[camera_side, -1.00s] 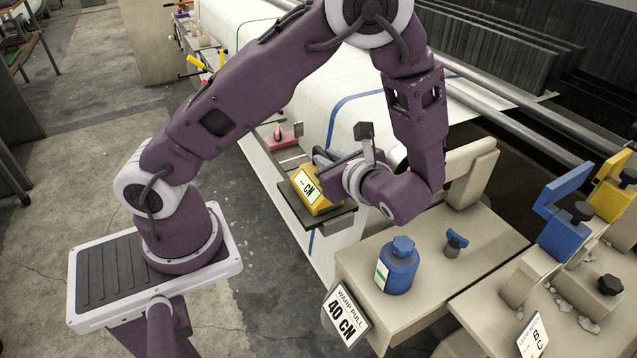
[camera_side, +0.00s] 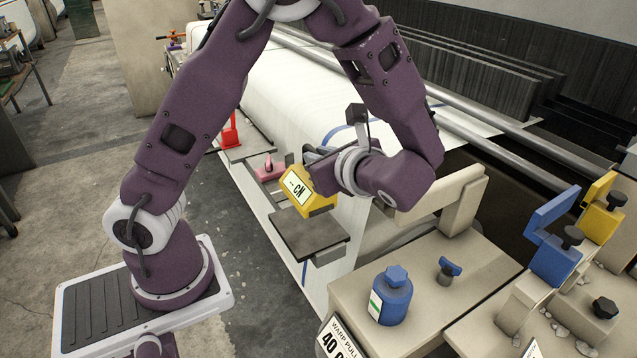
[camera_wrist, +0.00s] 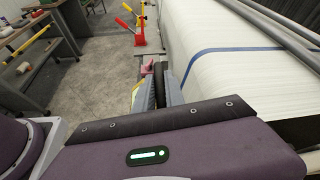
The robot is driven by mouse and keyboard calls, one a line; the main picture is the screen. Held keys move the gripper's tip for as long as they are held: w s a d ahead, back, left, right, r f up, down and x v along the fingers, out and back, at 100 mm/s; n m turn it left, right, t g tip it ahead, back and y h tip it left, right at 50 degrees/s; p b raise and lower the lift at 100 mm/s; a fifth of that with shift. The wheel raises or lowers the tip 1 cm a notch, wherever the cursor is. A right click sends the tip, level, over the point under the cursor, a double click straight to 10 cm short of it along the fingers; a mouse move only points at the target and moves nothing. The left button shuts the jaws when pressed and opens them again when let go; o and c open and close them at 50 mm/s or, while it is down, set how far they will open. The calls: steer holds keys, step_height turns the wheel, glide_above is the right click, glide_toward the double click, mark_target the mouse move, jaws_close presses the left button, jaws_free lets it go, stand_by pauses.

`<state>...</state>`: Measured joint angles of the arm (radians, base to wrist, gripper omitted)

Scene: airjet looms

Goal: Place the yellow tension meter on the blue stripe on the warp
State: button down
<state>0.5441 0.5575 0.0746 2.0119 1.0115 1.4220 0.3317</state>
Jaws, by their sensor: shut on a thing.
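The yellow tension meter (camera_side: 307,192), with a white label reading "-- CN", is held by my gripper (camera_side: 312,166) in the side view. It is raised above the small dark shelf, slightly tilted. My gripper is shut on it; the fingertips are partly hidden behind the wrist. The white warp (camera_side: 262,88) stretches behind. The blue stripe (camera_side: 343,127) runs over it, partly hidden by my arm. In the wrist view the blue stripe (camera_wrist: 240,50) crosses the warp (camera_wrist: 205,25) to the right of the fingers.
The dark shelf (camera_side: 300,232) is bare below the meter. A pink object (camera_side: 268,170) and a red one (camera_side: 230,132) stand on shelves further along. A blue bottle (camera_side: 391,295) stands on the beige block at front right. Blue (camera_side: 558,240) and yellow brackets (camera_side: 600,205) stand at right.

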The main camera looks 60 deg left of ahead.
step_height(320, 180, up, 19)
steer(key=w+a, duration=0.7)
steer(key=w, duration=0.4)
steer(key=w+a, duration=0.7)
steer(key=w, duration=0.3)
steer(key=f, duration=1.4)
steer(key=shift+w+a+f, duration=0.2)
steer(key=shift+w+f, duration=0.05)
steer(key=shift+f, duration=0.25)
steer(key=c, duration=1.4)
jaws_free()
steer(key=shift+f, duration=0.1)
